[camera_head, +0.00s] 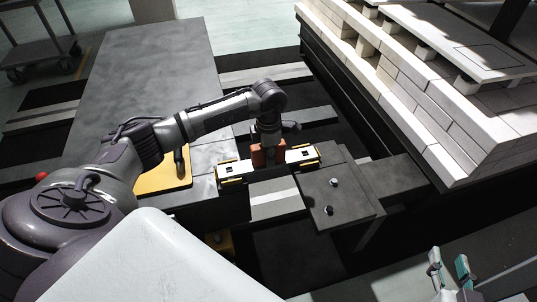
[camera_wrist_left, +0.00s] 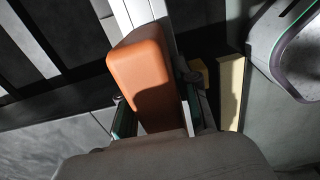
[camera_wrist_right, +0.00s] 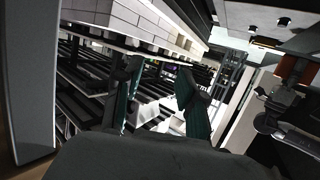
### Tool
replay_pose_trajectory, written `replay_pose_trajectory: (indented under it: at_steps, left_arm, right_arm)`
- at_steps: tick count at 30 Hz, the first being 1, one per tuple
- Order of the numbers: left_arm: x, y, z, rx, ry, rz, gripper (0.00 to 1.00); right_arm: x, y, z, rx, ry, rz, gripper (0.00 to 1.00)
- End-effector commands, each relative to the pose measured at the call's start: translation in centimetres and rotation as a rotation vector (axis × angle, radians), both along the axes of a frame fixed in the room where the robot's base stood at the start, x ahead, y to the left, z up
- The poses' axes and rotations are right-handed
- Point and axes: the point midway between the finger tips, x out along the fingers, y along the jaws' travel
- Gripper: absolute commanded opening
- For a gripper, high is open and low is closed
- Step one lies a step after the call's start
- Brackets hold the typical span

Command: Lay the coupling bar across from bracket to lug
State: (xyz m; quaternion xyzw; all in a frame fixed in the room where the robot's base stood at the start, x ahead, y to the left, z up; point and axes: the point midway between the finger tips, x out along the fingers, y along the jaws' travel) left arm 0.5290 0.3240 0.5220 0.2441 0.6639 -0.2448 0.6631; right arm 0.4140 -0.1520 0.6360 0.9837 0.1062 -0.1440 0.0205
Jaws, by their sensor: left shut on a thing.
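The coupling bar (camera_head: 287,161) is pale with black and yellow ends and an orange grip block (camera_head: 257,156) at its middle. It lies level between the grey deck on the left and the dark plate (camera_head: 340,197) on the right; whether it touches them I cannot tell. My left gripper (camera_head: 268,146) comes down from above, shut on the orange block, which also shows in the left wrist view (camera_wrist_left: 145,80). The orange block also shows in the right wrist view (camera_wrist_right: 292,70). Bracket and lug cannot be told apart from the bar ends. My right gripper (camera_head: 450,270) is open and empty.
Two bolts (camera_head: 334,182) stand up from the dark plate. A yellow pad (camera_head: 165,172) lies on the grey deck (camera_head: 150,80). The kiln car's pale brick stack (camera_head: 430,110) rises at the right. Dark gaps lie under the bar. A trolley (camera_head: 35,45) stands far left.

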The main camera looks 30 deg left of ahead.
Motion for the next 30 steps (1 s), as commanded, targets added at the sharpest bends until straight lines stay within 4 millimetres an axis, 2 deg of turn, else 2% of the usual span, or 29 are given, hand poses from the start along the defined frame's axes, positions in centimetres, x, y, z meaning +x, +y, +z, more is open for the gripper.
replay_pose_trajectory:
  at_steps: [30]
  left_arm:
    - [0.1, 0.0, -0.7, -0.001, -0.004, 0.000, 0.00]
  right_arm:
    - [0.7, 0.5, 2.0, 0.030, -0.122, 0.009, 0.40]
